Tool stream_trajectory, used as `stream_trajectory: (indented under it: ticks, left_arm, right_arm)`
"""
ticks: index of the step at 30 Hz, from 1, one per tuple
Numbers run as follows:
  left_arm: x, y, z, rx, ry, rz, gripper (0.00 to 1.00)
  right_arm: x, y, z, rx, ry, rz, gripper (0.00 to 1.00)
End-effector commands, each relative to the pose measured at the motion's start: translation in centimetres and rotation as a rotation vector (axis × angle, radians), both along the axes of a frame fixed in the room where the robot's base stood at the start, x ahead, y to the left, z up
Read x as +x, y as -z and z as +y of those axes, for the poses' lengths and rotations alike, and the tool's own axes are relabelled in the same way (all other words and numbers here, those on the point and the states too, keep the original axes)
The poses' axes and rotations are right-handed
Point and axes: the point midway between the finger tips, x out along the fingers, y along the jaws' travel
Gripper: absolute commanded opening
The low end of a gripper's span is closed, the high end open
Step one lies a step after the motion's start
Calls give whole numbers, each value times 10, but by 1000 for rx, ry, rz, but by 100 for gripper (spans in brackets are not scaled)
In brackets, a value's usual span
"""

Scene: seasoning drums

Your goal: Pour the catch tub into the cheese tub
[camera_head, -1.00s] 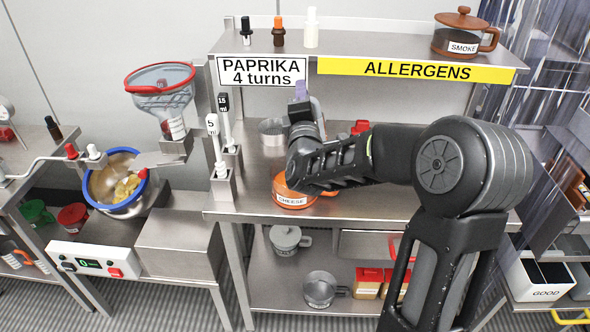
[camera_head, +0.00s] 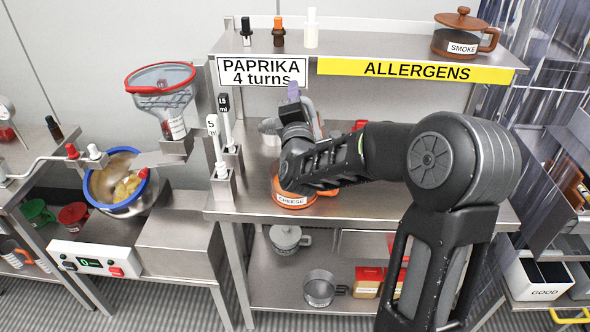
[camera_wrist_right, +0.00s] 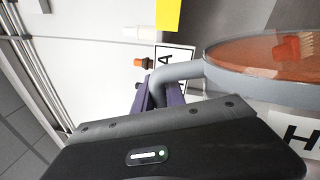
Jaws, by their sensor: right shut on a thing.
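The orange cheese tub (camera_head: 279,188) stands upright on the steel table, partly behind my right forearm. My right gripper (camera_wrist_right: 152,92) is shut on the grey handle (camera_wrist_right: 183,71) of a grey-rimmed tub, which I take for the catch tub (camera_wrist_right: 240,88). In the wrist view this tub shows orange-red inside and part of a label with an H. In the head view the right gripper (camera_head: 294,95) is above and behind the cheese tub, and the arm hides much of the held tub. I cannot tell its exact tilt. My left gripper is not in view.
An upper shelf (camera_head: 380,43) with small bottles and a smoke pot (camera_head: 465,35) stands behind. Two upright spoons (camera_head: 217,145) are left of the cheese tub. A blue-rimmed bowl (camera_head: 95,200) sits farther left. A red item (camera_head: 360,126) is behind my forearm.

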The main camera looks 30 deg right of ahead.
Motion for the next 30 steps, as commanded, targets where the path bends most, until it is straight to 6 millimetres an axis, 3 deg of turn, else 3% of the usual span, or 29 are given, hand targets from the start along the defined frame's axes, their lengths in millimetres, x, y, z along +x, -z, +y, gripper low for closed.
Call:
stream_trajectory:
  ticks: [30]
  left_arm:
    - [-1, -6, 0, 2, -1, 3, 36]
  right_arm:
    - [10, 1, 13, -72, 0, 48, 0]
